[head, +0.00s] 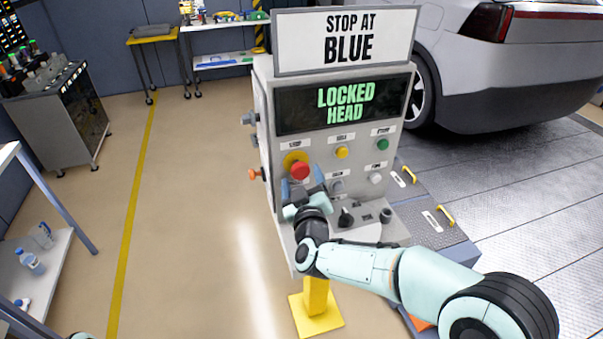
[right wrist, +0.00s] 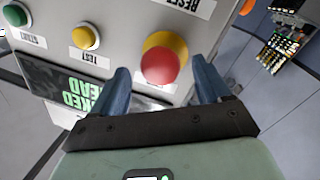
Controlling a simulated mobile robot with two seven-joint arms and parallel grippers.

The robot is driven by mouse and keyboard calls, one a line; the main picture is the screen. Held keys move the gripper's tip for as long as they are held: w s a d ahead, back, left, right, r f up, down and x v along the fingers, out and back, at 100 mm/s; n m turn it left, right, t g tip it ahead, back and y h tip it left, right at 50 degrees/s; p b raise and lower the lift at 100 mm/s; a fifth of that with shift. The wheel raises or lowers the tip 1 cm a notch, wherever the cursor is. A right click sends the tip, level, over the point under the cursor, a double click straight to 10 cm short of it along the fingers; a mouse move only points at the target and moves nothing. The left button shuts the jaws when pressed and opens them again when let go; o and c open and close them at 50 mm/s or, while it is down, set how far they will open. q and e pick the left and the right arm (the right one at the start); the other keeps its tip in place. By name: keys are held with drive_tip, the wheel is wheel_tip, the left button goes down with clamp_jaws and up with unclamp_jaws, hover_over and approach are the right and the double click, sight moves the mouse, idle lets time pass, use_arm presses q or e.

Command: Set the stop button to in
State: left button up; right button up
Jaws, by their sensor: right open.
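The stop button is a red mushroom head (head: 300,170) on a yellow round base, on the left of the control panel's front face. In the right wrist view the stop button (right wrist: 160,64) stands out from the panel between my two blue fingers. My right gripper (head: 304,184) is open at the panel, just below the button in the head view. In the right wrist view, its fingertips (right wrist: 160,75) sit on either side of the button with gaps. I cannot tell whether a finger touches it. My left gripper is not in view.
The control panel (head: 264,122) shows "LOCKED HEAD" on its screen (head: 345,103), under a "STOP AT BLUE" sign (head: 345,40). Yellow (head: 341,153), green (head: 383,144) and white buttons sit nearby. A car (head: 500,75) stands behind right. Floor left of the panel is clear.

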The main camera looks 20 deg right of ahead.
sight(300, 175)
drive_tip(key=shift+w+d, duration=0.15)
drive_tip(key=shift+w, duration=0.8)
drive_tip(key=shift+c, duration=0.3)
clamp_jaws()
drive_tip(key=shift+w, duration=0.75)
drive_tip(key=shift+c, duration=1.3)
unclamp_jaws()
drive_tip(key=o, duration=0.3)
